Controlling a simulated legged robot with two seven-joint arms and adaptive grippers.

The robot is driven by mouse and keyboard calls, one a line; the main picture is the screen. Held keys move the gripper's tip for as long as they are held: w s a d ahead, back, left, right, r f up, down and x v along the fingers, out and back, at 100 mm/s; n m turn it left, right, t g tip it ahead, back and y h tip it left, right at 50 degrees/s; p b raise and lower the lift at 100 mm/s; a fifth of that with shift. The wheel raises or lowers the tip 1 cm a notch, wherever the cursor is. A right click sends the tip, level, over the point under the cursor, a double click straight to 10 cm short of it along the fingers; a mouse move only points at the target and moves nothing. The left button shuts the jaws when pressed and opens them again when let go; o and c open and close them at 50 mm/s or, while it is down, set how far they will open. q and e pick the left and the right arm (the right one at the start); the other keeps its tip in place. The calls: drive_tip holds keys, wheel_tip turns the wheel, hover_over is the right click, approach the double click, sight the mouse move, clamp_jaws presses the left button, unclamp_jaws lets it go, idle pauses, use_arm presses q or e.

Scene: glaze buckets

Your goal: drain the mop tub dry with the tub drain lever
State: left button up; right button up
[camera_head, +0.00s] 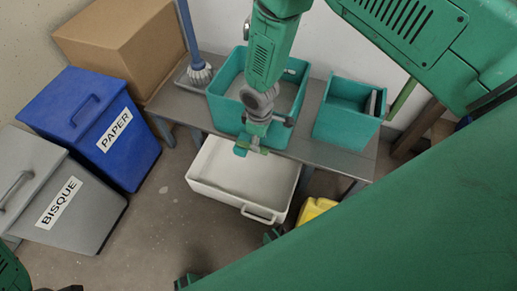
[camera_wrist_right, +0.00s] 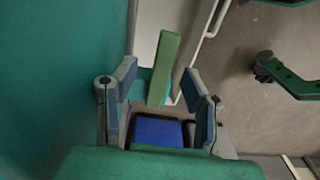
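The mop tub (camera_head: 223,106) is a teal open tub on the grey bench. My right gripper (camera_head: 252,146) hangs down in front of its near wall. A light-green bar, which looks like the drain lever (camera_wrist_right: 165,62), shows just beyond and between my right fingertips (camera_wrist_right: 161,88) in the wrist view. The fingers are apart and I see no grip on it. My arm hides part of the tub and lever in the head view. I cannot make out water in the tub.
A white basin (camera_head: 207,184) with a handle stands below the tub. A teal box (camera_head: 342,126) stands right of the tub on the bench (camera_head: 310,149). A mop (camera_head: 199,72) and cardboard box (camera_head: 118,45) are left. Blue PAPER (camera_head: 88,125) and grey BISQUE (camera_head: 67,207) bins stand on the floor.

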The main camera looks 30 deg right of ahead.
drive_tip(key=shift+f, duration=0.9)
drive_tip(key=shift+a+f+b, duration=0.2)
drive_tip(key=shift+f+b, duration=0.15)
drive_tip(key=shift+f, duration=0.05)
drive_tip(key=shift+a+f, duration=0.3)
use_arm(q)
drive_tip(key=shift+a+f, duration=0.25)
drive_tip(key=shift+f, duration=0.2)
drive_tip(key=shift+a+f, duration=0.2)
drive_tip(key=shift+f, duration=0.25)
drive_tip(key=shift+d, duration=0.1)
use_arm(e)
drive_tip(key=shift+d, duration=0.2)
drive_tip(key=shift+d, duration=0.15)
clamp_jaws()
use_arm(q)
drive_tip(key=shift+d+r, duration=0.15)
